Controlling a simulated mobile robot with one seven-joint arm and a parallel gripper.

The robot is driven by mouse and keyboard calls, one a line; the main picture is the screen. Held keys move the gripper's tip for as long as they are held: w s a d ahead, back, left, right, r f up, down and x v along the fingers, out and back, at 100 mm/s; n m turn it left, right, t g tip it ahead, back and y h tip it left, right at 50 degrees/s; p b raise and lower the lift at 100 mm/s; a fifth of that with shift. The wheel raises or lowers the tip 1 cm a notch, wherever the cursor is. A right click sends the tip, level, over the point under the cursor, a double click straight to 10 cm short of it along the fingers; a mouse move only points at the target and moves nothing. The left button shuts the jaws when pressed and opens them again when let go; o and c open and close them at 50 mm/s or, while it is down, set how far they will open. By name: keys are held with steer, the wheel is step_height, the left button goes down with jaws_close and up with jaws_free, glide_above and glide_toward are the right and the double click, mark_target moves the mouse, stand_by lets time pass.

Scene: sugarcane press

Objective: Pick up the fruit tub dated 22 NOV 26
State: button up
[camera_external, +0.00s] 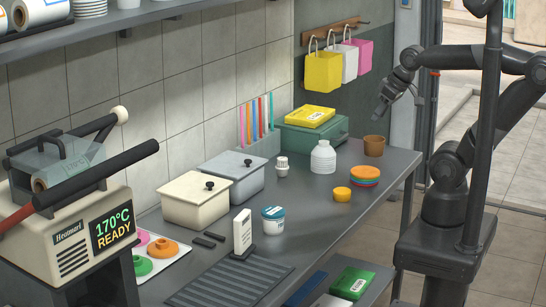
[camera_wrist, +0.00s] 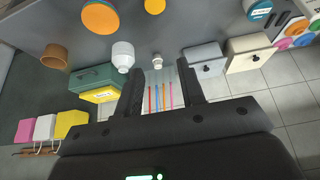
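A small white tub with a blue lid and label (camera_external: 273,222) stands upright on the grey counter, right of a white upright card. It also shows at the top right edge of the wrist view (camera_wrist: 258,9), partly cut off. The date on it is too small to read. My gripper (camera_external: 380,112) is raised in the air beyond the counter's far right end, well apart from the tub. In the wrist view my gripper (camera_wrist: 160,66) has its two fingers spread with nothing held between them.
The counter (camera_external: 310,220) also holds two lidded bins (camera_external: 195,199), a white bottle (camera_external: 323,157), a small white jar (camera_external: 282,166), a yellow cup (camera_external: 342,194), stacked coloured discs (camera_external: 366,176) and a brown pot (camera_external: 374,146). A white card (camera_external: 242,231) stands close left of the tub.

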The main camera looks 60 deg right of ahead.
stand_by(0.3)
steer(key=o, duration=1.1)
